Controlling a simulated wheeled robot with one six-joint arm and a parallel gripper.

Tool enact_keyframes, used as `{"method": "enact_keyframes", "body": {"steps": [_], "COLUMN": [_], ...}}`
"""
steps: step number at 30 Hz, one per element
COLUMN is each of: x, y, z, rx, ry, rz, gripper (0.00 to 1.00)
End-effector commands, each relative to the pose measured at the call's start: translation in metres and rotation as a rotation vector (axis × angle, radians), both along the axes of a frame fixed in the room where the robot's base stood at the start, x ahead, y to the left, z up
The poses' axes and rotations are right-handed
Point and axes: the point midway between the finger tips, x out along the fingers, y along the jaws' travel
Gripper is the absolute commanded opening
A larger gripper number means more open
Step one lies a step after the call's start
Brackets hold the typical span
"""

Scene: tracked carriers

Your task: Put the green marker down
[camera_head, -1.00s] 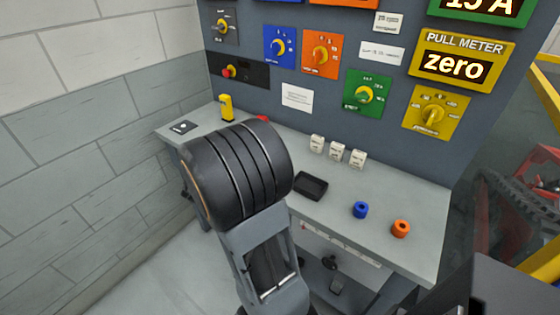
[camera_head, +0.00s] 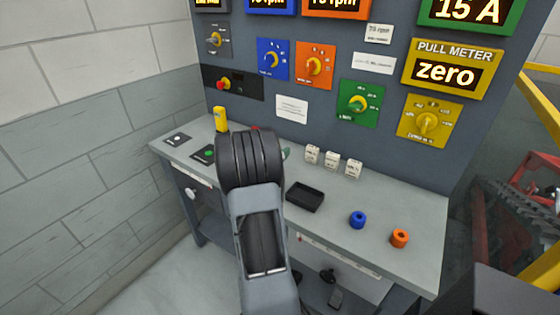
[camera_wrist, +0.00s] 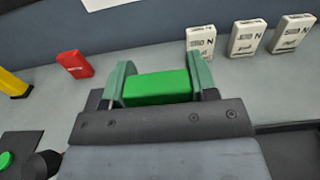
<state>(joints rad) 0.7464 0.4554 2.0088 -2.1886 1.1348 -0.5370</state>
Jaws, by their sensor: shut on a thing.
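The green marker (camera_wrist: 155,88) is a bright green block. In the wrist view it sits between the two green-grey fingers of my gripper (camera_wrist: 158,78), which is shut on it. The bench top (camera_wrist: 130,60) shows behind it; I cannot tell whether the marker touches the bench. In the head view my arm hides the marker and most of the gripper; only a bit of a green finger (camera_head: 286,153) shows at the right of the arm.
A red block (camera_wrist: 75,64) and a yellow block (camera_head: 221,119) stand on the bench. A dark pad with a green dot (camera_head: 203,154) is at left. The panel rises behind.

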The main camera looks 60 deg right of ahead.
Motion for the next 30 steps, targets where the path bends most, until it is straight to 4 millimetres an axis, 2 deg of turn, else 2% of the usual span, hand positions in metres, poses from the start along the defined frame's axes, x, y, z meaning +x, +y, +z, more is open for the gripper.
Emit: {"method": "enact_keyframes", "body": {"steps": [3,11,18,30], "x": [0.002,0.005,0.005,0.005], "y": [-0.009,-0.019,-0.019,-0.019], "z": [-0.011,-0.025,-0.051,-0.056], "rx": [-0.001,0.000,0.000,-0.001], "ry": [0.000,0.000,0.001,-0.001], "rz": [-0.001,0.000,0.000,0.001], "gripper": [0.29,0.29,0.29,0.29]}}
